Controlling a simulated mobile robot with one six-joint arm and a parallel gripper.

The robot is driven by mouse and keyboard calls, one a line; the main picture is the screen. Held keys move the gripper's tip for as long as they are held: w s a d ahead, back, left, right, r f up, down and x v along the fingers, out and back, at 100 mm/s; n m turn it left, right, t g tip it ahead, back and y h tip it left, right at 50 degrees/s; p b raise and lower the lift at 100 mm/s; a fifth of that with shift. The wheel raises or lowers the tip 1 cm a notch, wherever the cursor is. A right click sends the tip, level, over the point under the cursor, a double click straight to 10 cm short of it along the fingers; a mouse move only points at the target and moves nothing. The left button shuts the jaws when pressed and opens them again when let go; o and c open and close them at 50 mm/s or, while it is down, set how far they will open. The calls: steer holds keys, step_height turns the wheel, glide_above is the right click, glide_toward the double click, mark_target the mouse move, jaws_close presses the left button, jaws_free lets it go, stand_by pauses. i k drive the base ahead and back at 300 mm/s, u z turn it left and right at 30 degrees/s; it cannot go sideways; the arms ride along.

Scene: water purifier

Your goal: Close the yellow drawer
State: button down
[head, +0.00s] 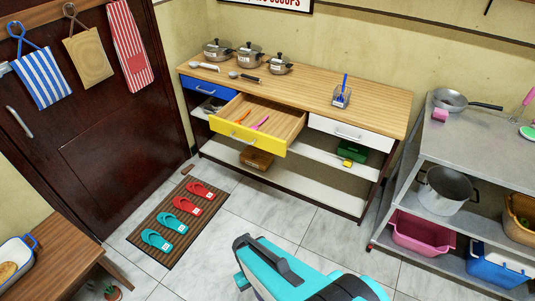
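The yellow drawer (236,135) is pulled well out from the middle of a wooden-topped counter (320,91). Its front has a metal handle (238,137). An orange item (243,117) and a pink item (261,123) lie inside it. My gripper cannot be made out in the head view. Only teal and black parts of my body show at the bottom, apart from the drawer.
Several slippers lie on a brown mat (154,243) left of the open floor (258,211). A metal shelf unit (466,143) stands at right, a wooden bench (58,256) at lower left. Pots, ladles and a blue-handled item (341,97) stand on the counter.

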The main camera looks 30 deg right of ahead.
mark_target(284, 122)
steer(key=u, duration=0.4)
steer(key=k, duration=1.2)
steer(key=u, duration=0.75)
steer(key=i, duration=1.85)
steer(key=z, duration=0.85)
steer(key=i, duration=0.55)
steer(key=z, duration=0.3)
